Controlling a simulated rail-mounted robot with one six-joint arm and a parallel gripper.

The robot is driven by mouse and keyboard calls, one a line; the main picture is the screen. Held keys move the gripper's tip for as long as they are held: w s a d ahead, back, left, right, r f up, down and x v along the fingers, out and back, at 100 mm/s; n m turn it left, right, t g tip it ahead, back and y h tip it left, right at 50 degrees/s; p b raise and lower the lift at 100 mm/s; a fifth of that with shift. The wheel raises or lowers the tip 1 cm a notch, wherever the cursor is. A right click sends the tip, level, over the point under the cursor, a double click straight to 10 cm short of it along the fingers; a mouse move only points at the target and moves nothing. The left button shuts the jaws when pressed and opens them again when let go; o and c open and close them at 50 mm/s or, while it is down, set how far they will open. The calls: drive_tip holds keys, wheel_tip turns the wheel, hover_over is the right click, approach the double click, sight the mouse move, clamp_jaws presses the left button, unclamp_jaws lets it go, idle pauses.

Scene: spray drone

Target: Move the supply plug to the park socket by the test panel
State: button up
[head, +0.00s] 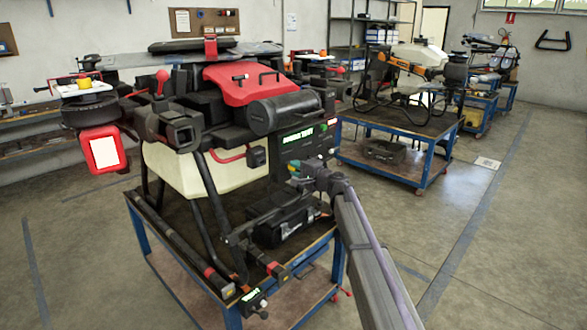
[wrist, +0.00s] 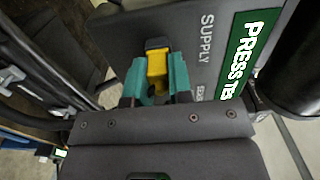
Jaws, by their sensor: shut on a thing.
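My gripper (wrist: 158,82), with teal fingers, is shut on the yellow supply plug (wrist: 157,70). The plug's far end meets a black part (wrist: 157,43) on the face of a dark grey panel (wrist: 190,60) lettered SUPPLY. I cannot tell whether the plug is seated there or only touching. The plug is too small to make out there. I cannot identify the park socket.
A large drone with a cream tank (head: 205,172) and red cover stands on a blue-framed cart (head: 160,255). A black cylinder (head: 284,112) juts out above the panel. Open floor (head: 480,240) is to the right.

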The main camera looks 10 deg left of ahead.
clamp_jaws()
drive_tip(key=v, duration=0.6)
idle(1.1)
